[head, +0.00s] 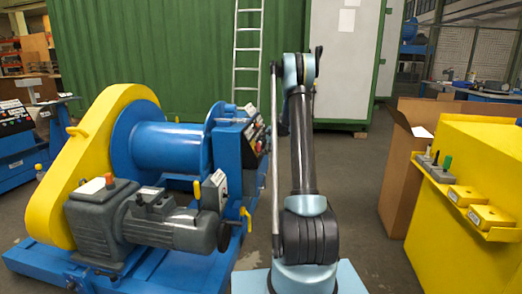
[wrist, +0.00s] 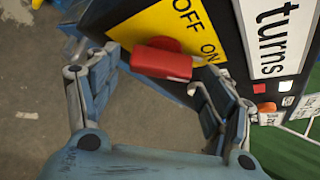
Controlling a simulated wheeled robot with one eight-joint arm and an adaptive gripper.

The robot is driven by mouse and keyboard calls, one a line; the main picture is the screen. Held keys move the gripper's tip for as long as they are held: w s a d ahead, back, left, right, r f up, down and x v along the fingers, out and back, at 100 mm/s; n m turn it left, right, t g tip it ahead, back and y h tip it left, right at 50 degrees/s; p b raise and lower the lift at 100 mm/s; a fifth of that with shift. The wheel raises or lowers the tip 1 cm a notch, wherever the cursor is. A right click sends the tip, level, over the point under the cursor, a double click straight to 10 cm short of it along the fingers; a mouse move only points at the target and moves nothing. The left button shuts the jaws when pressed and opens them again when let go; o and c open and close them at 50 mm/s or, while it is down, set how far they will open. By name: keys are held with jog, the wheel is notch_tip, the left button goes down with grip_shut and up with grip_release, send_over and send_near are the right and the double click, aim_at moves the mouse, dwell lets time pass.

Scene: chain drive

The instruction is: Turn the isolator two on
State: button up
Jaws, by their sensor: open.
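In the wrist view a red switch handle (wrist: 163,60) stands out from a yellow plate (wrist: 158,24) marked OFF and ON. No number for this switch is readable, so I cannot tell whether it is isolator two. My gripper (wrist: 158,70) is open, with one finger left of the red handle and one at its right end. The right finger is very close to the handle; I cannot tell whether they touch. In the head view my gripper is not clearly visible, and the red handle cannot be made out.
Beside the yellow plate is a white label reading "turns" (wrist: 277,35), with small red and white buttons below it. In the head view a blue winding machine (head: 150,148) with a yellow guard stands left. A yellow cabinet (head: 465,230) and cardboard box (head: 400,170) stand right.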

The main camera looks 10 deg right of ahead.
jog(key=v, duration=1.1)
jog(key=shift+r, duration=0.1)
jog(key=s+a+r+n+g+h, duration=0.1)
jog(key=s+a+r+n, duration=0.15)
jog(key=s, duration=0.85)
jog(key=s+a+r+n+g, duration=0.1)
jog(key=s+a+r+n, duration=0.15)
jog(key=s, duration=0.75)
jog(key=s+a+r+n+g+h, duration=0.1)
jog(key=s+a+r+n, duration=0.15)
jog(key=s, duration=0.85)
jog(key=s+f+n+h, duration=0.1)
jog(key=s+f, duration=0.3)
jog(key=s, duration=0.7)
jog(key=s+d+f+n+g+h, duration=0.1)
jog(key=s+f+n, duration=0.3)
jog(key=s, duration=0.7)
jog(key=s+d+f+n+h, duration=0.1)
jog(key=s+f+n, duration=0.2)
jog(key=s, duration=0.8)
jog(key=shift+s+f+g, duration=0.25)
jog(key=shift+f+g, duration=0.15)
jog(key=shift+f, duration=0.5)
